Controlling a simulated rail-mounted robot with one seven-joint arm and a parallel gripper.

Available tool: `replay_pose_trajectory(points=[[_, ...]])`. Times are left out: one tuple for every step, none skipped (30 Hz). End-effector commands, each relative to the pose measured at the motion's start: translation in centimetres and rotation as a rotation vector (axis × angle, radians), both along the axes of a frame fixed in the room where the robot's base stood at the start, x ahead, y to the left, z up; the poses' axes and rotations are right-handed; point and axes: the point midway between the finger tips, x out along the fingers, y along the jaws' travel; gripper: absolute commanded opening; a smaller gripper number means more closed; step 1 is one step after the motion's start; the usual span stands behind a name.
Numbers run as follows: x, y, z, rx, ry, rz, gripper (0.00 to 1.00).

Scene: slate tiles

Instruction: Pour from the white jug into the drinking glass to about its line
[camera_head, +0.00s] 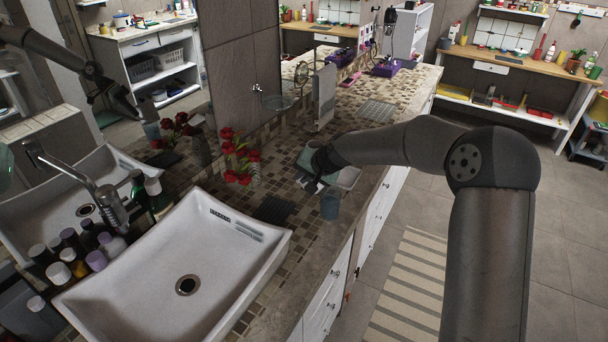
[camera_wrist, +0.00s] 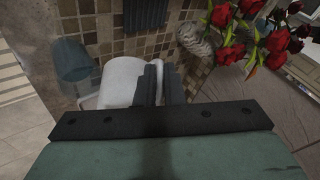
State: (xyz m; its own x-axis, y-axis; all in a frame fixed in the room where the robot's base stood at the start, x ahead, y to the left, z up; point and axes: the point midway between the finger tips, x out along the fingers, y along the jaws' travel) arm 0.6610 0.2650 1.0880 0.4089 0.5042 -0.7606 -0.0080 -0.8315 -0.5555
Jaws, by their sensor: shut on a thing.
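The white jug (camera_wrist: 118,80) shows in the wrist view, partly hidden behind my fingers. My gripper (camera_wrist: 160,82) is shut on it. In the head view my gripper (camera_head: 315,184) is over the counter just behind the drinking glass, and only a small pale part of the jug (camera_head: 303,180) shows. The drinking glass (camera_head: 330,204) stands upright near the counter's front edge. It also shows in the wrist view (camera_wrist: 72,62), left of the jug and close to it. The glass looks bluish. Its line and any liquid level cannot be made out, nor can the jug's tilt.
A dark ribbed mat (camera_head: 273,209) lies left of the glass. Red flowers in a vase (camera_head: 240,160) stand further left by the mirror. A white sink (camera_head: 185,260) fills the near left, with several bottles (camera_head: 75,255) beside it. Tiled counter beyond my gripper is partly free.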

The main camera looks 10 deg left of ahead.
Motion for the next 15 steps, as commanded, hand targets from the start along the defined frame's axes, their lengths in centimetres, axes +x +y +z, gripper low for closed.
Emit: replay_pose_trajectory(points=[[0.0,0.0,0.1,-0.013,-0.001,-0.001,0.0],[0.0,0.0,0.1,-0.017,-0.001,-0.001,0.0],[0.0,0.0,0.2,-0.025,-0.002,0.0,0.0],[0.0,0.0,0.2,-0.034,-0.001,0.001,0.0],[0.0,0.1,0.3,-0.046,-0.003,0.002,0.0],[0.0,0.2,0.4,-0.07,-0.004,0.004,0.0],[0.0,0.3,0.5,-0.092,-0.004,0.006,0.0],[0.0,0.3,0.8,-0.116,-0.006,0.005,0.0],[-0.1,0.4,1.1,-0.147,-0.009,0.004,0.0],[-0.1,0.4,1.1,-0.174,-0.006,0.006,0.0],[-0.1,0.4,1.1,-0.2,-0.005,0.006,0.0],[-0.1,0.4,1.3,-0.236,-0.005,0.006,0.0],[0.0,0.4,1.6,-0.261,-0.008,0.004,0.0],[-0.1,0.4,1.7,-0.29,-0.007,0.005,0.0],[-0.1,0.4,1.8,-0.331,-0.006,0.006,0.0]])
